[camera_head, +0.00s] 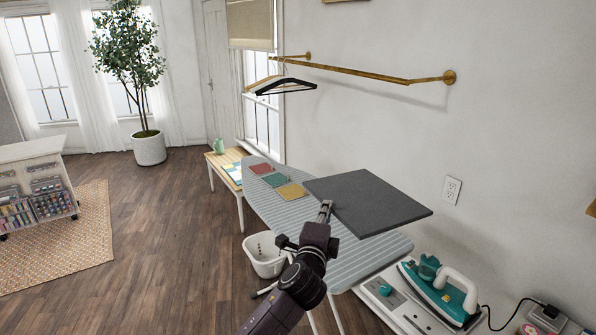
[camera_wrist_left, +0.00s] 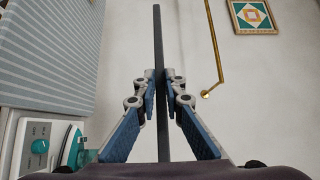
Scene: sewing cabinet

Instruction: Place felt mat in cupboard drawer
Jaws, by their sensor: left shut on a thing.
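The felt mat (camera_head: 370,201) is a flat, dark grey square, held roughly level over the ironing board in the head view. My left gripper (camera_head: 326,208) is shut on the mat's near left edge. In the left wrist view the mat (camera_wrist_left: 160,60) shows edge-on as a thin dark strip between the two fingers of my left gripper (camera_wrist_left: 161,88). The mat hides part of the ironing board below it. My right gripper is not in view. No open cupboard drawer can be made out.
The striped ironing board (camera_head: 272,208) carries several coloured fabric squares. A teal iron (camera_head: 440,290) stands at its near right end. A white basket (camera_head: 264,254) is on the floor. A white cabinet with spools (camera_head: 35,190) stands far left. Open wooden floor (camera_head: 150,240) lies between.

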